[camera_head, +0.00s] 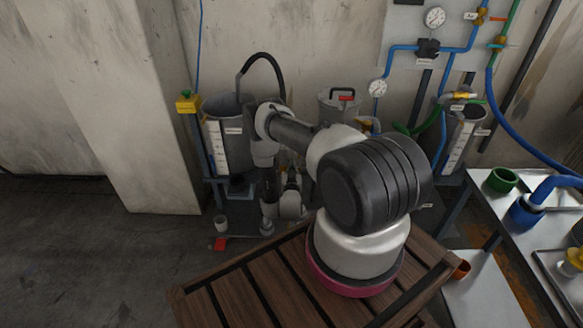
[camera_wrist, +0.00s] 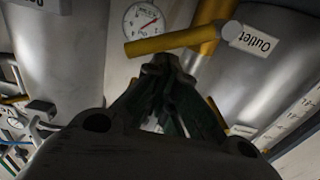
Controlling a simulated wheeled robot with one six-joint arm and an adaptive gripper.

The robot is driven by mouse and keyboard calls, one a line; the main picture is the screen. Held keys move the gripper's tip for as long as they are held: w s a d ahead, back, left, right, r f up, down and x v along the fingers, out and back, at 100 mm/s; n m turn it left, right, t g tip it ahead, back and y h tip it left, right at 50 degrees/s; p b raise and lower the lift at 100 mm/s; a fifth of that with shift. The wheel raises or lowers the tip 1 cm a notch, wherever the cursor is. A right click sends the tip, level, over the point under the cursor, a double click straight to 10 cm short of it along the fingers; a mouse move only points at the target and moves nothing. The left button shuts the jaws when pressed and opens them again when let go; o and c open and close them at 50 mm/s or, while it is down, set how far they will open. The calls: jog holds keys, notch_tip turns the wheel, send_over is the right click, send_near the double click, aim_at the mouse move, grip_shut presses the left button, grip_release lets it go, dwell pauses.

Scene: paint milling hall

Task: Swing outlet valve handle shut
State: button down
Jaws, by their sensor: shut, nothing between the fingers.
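The yellow outlet valve handle (camera_wrist: 176,40) crosses the upper middle of the wrist view as a slanted bar. In the head view my arm reaches down by the grey tank, and I cannot make out the handle or the fingertips there.
A pressure gauge (camera_wrist: 143,20) sits behind the handle, with curved grey tank walls (camera_wrist: 270,85) around. In the head view, a grey tank (camera_head: 229,143) stands left of my arm. A bench (camera_head: 545,225) with coloured cups is at right. The floor (camera_head: 90,250) at left is clear.

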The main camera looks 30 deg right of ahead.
jog(key=shift+s+d+f, duration=0.4)
jog(key=shift+d+f, duration=0.15)
jog(key=shift+f, duration=0.1)
jog(key=shift+s+d+f, duration=0.25)
jog(key=shift+d+f, duration=0.2)
jog(key=shift+f, duration=0.2)
jog(key=shift+r, duration=0.55)
jog(key=shift+s, duration=0.1)
